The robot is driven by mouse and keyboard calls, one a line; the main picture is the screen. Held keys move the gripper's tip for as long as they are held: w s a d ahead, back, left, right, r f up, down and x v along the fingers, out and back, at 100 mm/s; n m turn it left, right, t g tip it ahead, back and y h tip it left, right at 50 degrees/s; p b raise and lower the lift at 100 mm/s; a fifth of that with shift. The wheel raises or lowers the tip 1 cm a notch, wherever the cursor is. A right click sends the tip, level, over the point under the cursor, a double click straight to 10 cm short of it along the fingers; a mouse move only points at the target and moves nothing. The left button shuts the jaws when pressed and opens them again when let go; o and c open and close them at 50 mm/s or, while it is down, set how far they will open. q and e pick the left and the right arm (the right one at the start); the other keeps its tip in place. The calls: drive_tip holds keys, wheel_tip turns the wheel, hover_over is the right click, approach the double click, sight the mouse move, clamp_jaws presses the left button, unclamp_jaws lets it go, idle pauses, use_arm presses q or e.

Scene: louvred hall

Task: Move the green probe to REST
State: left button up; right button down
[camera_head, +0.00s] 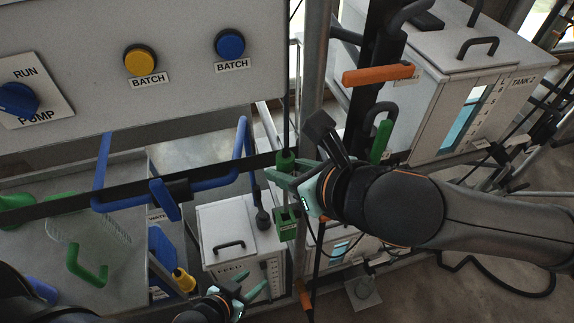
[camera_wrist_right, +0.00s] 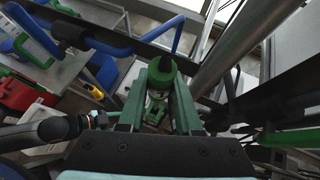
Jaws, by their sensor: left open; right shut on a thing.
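The green probe (camera_head: 285,160) hangs on a dark cable near the middle of the head view. My right gripper (camera_head: 278,178) comes in from the right and is shut on it. In the right wrist view the probe's round green top (camera_wrist_right: 160,72) sits between the two green fingers. A green block with a small label (camera_head: 288,223) is just below the gripper; its text is too small to read. I cannot tell whether the probe touches this block. No REST marking is readable. My left gripper (camera_head: 240,291) is open and empty at the bottom, lower left of the probe.
Blue bent pipes (camera_head: 125,201) and a dark rail cross left of the probe. A white lidded tank (camera_head: 235,225) stands below. A grey post (camera_head: 311,100) and an orange handle (camera_head: 378,75) are close to my right arm. The panel (camera_head: 190,85) fills the upper left.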

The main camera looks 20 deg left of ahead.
drive_tip(key=shift+f, duration=0.15)
idle(0.3)
drive_tip(key=shift+f+b, duration=2.7)
drive_tip(key=shift+f, duration=1.4)
drive_tip(key=shift+r, duration=0.1)
drive_tip(key=c, duration=0.5)
unclamp_jaws()
wheel_tip(320, 180, up, 6)
drive_tip(key=p, duration=0.7)
hover_over(287, 201)
drive_tip(key=s+d, duration=0.2)
drive_tip(key=d, duration=0.1)
drive_tip(key=shift+a+r, duration=0.1)
drive_tip(key=shift+a, duration=0.1)
drive_tip(key=shift+r, duration=0.1)
